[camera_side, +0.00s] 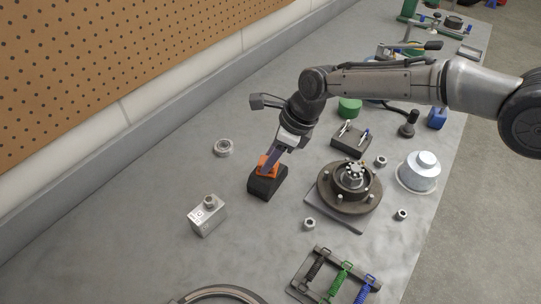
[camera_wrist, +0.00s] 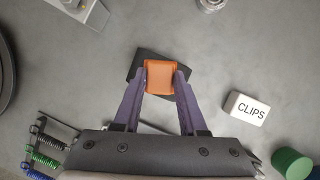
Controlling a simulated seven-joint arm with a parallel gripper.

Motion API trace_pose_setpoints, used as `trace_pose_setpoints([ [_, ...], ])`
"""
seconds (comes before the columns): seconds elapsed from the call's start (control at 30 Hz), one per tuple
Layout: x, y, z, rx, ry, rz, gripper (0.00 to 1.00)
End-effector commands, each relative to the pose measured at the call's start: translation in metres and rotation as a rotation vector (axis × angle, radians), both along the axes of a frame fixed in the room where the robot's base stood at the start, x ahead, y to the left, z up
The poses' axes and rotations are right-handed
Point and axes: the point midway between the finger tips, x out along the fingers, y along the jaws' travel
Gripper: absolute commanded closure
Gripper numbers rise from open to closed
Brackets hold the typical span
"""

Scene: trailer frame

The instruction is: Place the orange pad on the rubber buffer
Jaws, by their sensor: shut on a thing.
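The orange pad (camera_wrist: 160,77) is between the two purple fingers of my gripper (camera_wrist: 161,76), which is shut on it. In the side view the pad (camera_side: 266,163) is at the top of the black rubber buffer (camera_side: 265,186), partly hidden by my gripper (camera_side: 269,161). The buffer is a black block standing on the bench. In the wrist view the buffer (camera_wrist: 139,62) shows behind the pad, turned at an angle to it. I cannot tell whether the pad touches the buffer's top.
A wheel hub (camera_side: 350,187) is to the right. A white CLIPS box (camera_wrist: 247,108) lies near the fingers in the wrist view. Springs (camera_side: 338,278) sit in a rack in front.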

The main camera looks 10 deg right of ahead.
Motion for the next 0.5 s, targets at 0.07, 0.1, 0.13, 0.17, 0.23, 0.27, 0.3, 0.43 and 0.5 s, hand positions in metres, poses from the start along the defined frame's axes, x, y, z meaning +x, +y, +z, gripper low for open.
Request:
trace_pose_setpoints([
  [0.07,0.0001,0.0,-0.0022,0.0,0.0,0.0,1.0],
  [0.1,0.0001,0.0,-0.0018,0.001,0.0,0.0,0.52],
  [0.13,0.0001,0.0,-0.0018,0.0,0.0,0.0,0.46],
  [0.17,0.0001,0.0,-0.0018,0.0,0.0,0.0,0.41],
  [0.23,0.0001,0.0,-0.0019,0.0,0.0,0.0,0.29],
  [0.27,0.0001,-0.0001,-0.002,0.0,0.0,0.0,0.29],
  [0.3,0.0001,-0.0001,-0.002,0.0,0.0,0.0,0.29],
  [0.43,0.0,-0.0001,-0.002,0.0,0.0,0.0,0.29],
  [0.5,0.0,-0.0001,-0.0017,0.0,0.0,0.0,0.29],
])
